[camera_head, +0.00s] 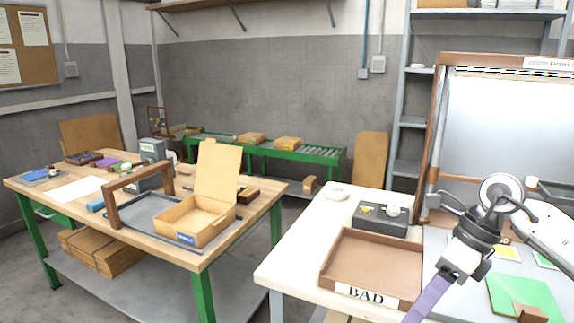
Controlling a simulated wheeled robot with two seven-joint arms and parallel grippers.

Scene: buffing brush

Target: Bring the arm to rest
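My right arm comes in from the right edge, bends at a round joint and reaches down and left to a dark wrist. My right gripper (438,293) is at its end, over the front right corner of the brown tray marked BAD (333,255). A flat purple strip runs from the wrist toward the bottom edge; I cannot tell whether it is a finger or a held thing. The fingertips are not clear. My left arm and gripper are not in view. No buffing brush can be made out for certain.
A grey box (380,219) stands behind the tray. A framed panel (490,130) rises at the right, with a green sheet (522,300) below it. The left bench carries an open cardboard box (181,222) on a grey tray. Floor shows between the benches.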

